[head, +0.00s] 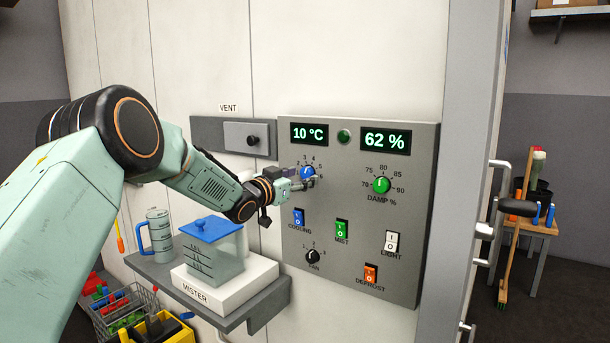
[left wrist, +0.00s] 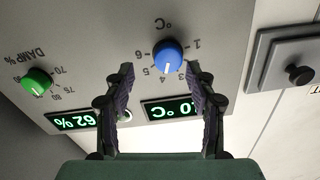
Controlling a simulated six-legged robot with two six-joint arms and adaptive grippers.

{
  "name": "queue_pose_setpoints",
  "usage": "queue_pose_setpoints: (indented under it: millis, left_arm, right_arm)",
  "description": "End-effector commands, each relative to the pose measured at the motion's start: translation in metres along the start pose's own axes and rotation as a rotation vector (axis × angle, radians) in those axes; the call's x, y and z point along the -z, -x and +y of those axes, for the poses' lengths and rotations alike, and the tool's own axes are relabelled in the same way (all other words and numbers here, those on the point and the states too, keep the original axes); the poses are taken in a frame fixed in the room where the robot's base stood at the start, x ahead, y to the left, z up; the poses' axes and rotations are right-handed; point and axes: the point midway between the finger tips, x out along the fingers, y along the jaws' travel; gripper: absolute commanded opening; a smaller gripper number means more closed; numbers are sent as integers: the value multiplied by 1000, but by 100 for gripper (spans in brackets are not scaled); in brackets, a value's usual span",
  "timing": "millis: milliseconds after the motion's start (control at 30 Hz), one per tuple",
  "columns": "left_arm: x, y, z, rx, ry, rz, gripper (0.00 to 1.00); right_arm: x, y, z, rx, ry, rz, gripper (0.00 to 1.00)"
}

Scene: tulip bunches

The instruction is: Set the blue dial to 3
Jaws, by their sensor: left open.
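The blue dial (head: 307,172) is on the grey control panel (head: 350,245), under the 10 °C display (head: 309,134). In the left wrist view, which is turned over, the blue dial (left wrist: 167,55) shows its white pointer mark close to the 4 on its scale. My left gripper (head: 309,183) is in front of the dial and partly covers it and its scale in the head view. In the left wrist view my left gripper (left wrist: 160,68) is open, with a fingertip on each side of the dial and gaps between. My right gripper is not in view.
The green damp dial (head: 381,185) is to the right. Below are the blue cooling switch (head: 298,218), the green mist switch (head: 341,229) and the black fan knob (head: 312,257). A mister with a blue-lidded tank (head: 214,255) stands on a shelf at the lower left.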

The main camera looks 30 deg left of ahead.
Motion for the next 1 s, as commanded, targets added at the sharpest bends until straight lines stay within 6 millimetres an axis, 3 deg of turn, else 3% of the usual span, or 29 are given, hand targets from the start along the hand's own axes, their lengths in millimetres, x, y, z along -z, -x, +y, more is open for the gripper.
queue_pose_setpoints:
  millis: [300,667,1000]
  left_arm:
    - [-1,-24,-1,-1,0,-1,56]
    - [-1,-28,-2,-1,2,-1,56]
    - [-1,-28,-2,0,2,0,30]
  right_arm:
    - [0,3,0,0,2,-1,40]
    - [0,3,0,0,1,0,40]
    - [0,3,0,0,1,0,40]
